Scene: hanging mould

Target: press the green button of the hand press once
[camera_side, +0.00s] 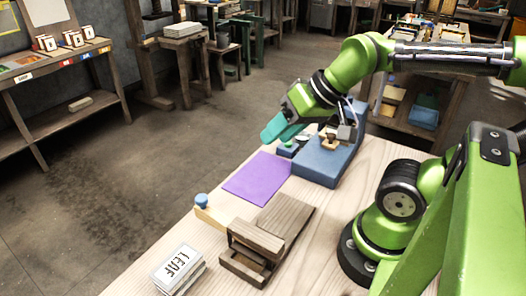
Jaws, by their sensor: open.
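The hand press (320,170) is a blue, L-shaped body with a low base and an upright back, at the far end of the wooden table. A small dark blue block (288,152) stands at its left front corner; a small greenish spot on top may be the green button, but it is too small to be sure. My gripper (338,134) is over the press base, jaws open, beside a small brown wooden piece (328,143). Whether it touches that piece cannot be told. My wrist hides part of the press behind it.
A purple mat (257,178) lies in front of the press. Nearer are a wooden strip with a blue knob (201,200), a wooden box-like mould (265,240) and a white block marked LEAF (177,269). Shelves and benches stand beyond the table.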

